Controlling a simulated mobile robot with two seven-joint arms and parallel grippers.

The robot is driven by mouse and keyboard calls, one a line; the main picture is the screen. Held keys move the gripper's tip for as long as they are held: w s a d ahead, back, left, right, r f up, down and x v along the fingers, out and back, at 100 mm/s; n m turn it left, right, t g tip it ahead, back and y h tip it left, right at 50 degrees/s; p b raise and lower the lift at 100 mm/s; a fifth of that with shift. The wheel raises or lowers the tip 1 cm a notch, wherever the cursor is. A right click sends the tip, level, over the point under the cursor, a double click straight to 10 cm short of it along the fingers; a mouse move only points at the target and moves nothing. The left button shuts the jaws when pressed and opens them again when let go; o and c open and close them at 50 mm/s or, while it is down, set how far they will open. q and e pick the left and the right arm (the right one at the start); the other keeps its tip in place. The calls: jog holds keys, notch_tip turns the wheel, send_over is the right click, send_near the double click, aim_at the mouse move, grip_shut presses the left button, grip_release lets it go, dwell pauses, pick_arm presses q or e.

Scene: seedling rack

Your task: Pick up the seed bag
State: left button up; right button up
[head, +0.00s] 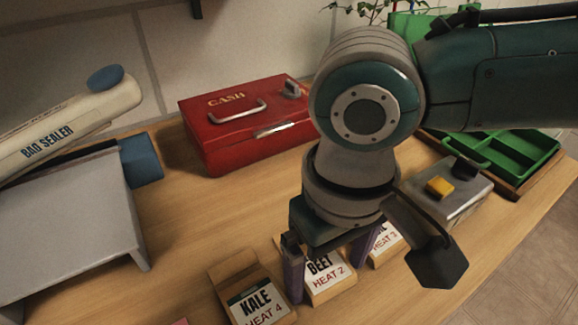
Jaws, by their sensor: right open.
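Several tan seed bags with white labels are at the front of the wooden table. One reads KALE HEAT 4 (258,304), one reads BEET HEAT 2 (327,275), and one at the right reads HEAT 3 (384,245), its name partly hidden. My right gripper (328,266) points down at the BEET bag, open, with one finger at each side of it in the picture. I cannot tell whether the fingers touch it. The gripper body hides the bag's top. My left gripper is out of view.
A bag sealer (62,140) and a grey stand (65,225) are at the left. A red cash box (225,145) is at the back. A grey device with a yellow button (440,187) and a green tray (545,150) are right. Table between stand and bags is clear.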

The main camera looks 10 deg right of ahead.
jog(key=c, duration=1.1)
